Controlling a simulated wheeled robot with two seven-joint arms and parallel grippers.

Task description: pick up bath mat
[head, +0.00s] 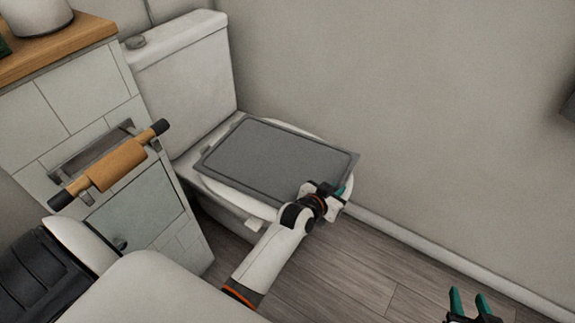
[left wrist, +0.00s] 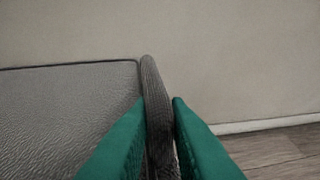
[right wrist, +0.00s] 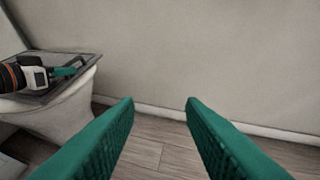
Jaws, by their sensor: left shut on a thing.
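The bath mat (head: 275,158) is a grey rectangle with a raised rim. It lies flat on top of the white toilet in the head view. My left gripper (head: 338,190) is at the mat's near right corner. In the left wrist view the mat (left wrist: 70,110) fills the lower left, and its ribbed edge stands between the green fingers of my left gripper (left wrist: 158,125), which are shut on it. My right gripper (head: 470,303) is at the lower right of the head view, away from the mat. In the right wrist view its fingers (right wrist: 160,120) are wide apart and empty.
The toilet (head: 190,75) stands against the wall, its tank behind the mat. Wooden floor (head: 360,265) at the right is clear up to the white baseboard.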

